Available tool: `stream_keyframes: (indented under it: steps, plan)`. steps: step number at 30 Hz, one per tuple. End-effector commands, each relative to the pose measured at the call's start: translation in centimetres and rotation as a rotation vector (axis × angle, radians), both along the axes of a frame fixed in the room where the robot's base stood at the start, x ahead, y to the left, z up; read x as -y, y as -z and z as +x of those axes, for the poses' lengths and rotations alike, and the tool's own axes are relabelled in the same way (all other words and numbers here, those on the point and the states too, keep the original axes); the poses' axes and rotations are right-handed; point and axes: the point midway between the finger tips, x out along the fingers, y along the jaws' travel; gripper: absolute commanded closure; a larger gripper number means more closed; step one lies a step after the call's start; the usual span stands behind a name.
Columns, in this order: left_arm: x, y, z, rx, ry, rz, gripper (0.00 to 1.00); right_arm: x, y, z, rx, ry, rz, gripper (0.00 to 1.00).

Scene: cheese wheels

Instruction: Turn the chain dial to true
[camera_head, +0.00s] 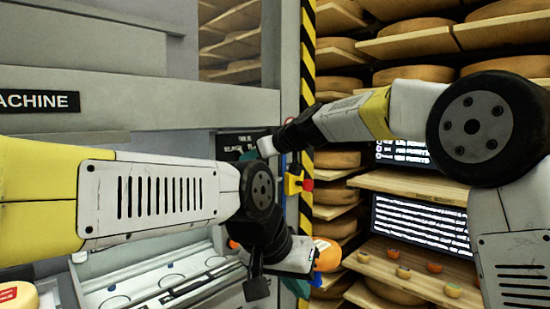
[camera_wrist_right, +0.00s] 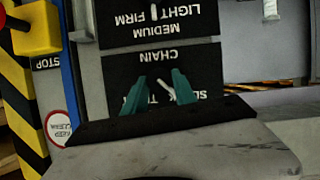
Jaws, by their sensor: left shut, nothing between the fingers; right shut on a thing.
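The chain dial's black panel (camera_wrist_right: 120,68) appears upside down in the right wrist view, with the word CHAIN on it. A slanted pale pointer (camera_wrist_right: 166,90) shows between the teal fingers of my right gripper (camera_wrist_right: 160,92). In the head view the same panel (camera_head: 228,141) sits behind my right gripper (camera_head: 262,148), which mostly hides the dial. My left gripper (camera_head: 304,262) is lower and further right, shut and empty, away from the dial; its fingertips are hard to see.
A second dial panel (camera_wrist_right: 183,25) reads LIGHT, MEDIUM, FIRM. A yellow box with a red button (camera_head: 307,185) and a striped post (camera_head: 307,60) stand beside the dial. An orange round thing (camera_head: 328,254) is by my left gripper. Shelves of cheese wheels (camera_head: 410,75) are at right.

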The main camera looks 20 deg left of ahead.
Motion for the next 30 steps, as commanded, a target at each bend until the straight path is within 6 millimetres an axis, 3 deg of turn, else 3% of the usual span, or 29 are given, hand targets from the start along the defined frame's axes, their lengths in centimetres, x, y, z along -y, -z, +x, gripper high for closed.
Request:
stream_keyframes:
  steps: [18,30]
  plan:
    - [0.00,0.00,0.00,0.000,0.000,0.000,1.00,0.27,0.19,0.52,-0.450,0.001,0.185,1.00]
    - [0.00,0.00,0.00,0.000,0.000,0.000,1.00,0.28,0.25,0.56,-0.622,0.000,0.255,1.00]
